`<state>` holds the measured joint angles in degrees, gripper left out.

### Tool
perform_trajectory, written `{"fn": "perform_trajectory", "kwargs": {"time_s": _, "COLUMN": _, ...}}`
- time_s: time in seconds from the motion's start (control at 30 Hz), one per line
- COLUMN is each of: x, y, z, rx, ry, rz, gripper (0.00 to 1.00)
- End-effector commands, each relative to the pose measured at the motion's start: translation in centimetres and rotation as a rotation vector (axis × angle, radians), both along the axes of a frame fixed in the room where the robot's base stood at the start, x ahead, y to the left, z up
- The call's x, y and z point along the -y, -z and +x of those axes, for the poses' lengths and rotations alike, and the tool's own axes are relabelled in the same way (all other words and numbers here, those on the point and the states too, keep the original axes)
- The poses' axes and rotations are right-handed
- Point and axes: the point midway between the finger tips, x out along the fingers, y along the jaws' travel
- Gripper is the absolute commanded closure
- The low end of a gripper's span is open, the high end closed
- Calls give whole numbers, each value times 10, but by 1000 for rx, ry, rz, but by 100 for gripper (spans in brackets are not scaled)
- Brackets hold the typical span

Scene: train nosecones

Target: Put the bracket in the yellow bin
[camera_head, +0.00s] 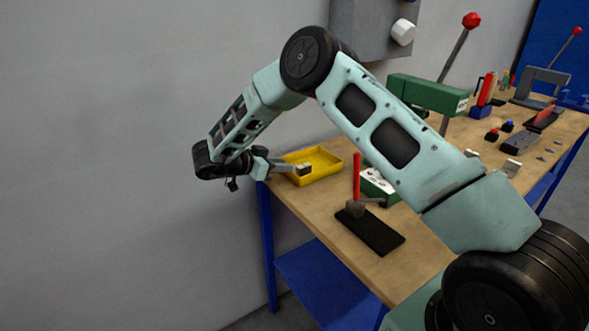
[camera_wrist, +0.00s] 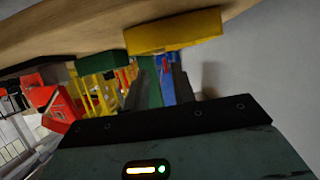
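The yellow bin (camera_head: 330,175) sits at the near left corner of the wooden bench. The part of its inside that shows looks empty. It also shows at the top of the wrist view (camera_wrist: 175,34). My gripper (camera_head: 302,169) reaches in from the left, with its fingertips over the bin. In the wrist view, my two dark fingers (camera_wrist: 162,78) stand apart, with green and blue background showing between them and no held part that I can make out. I cannot pick out the bracket for sure; a small grey metal piece (camera_head: 512,167) lies farther along the bench.
A black plate with a red-handled clamp (camera_head: 370,229) stands right of the bin. A white-and-green box (camera_head: 378,184) is behind it. A green press (camera_head: 428,93) and several tools fill the far bench. A grey wall (camera_head: 110,160) is at the left.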

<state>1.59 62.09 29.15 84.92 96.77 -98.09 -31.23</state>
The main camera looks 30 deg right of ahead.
Motion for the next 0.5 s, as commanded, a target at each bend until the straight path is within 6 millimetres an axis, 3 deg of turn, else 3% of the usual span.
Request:
{"fn": "perform_trajectory", "kwargs": {"time_s": 0.2, "x": -25, "y": -9, "z": -1, "rx": 1, "ry": -1, "rz": 0, "gripper": 74}}
{"fn": "perform_trajectory", "kwargs": {"time_s": 0.37, "x": -30, "y": -12, "z": -1, "rx": 2, "ry": -2, "rz": 1, "gripper": 74}}
{"fn": "perform_trajectory", "kwargs": {"time_s": 0.5, "x": -41, "y": -24, "z": 13, "rx": 67, "ry": -105, "rz": 31, "gripper": 74}}
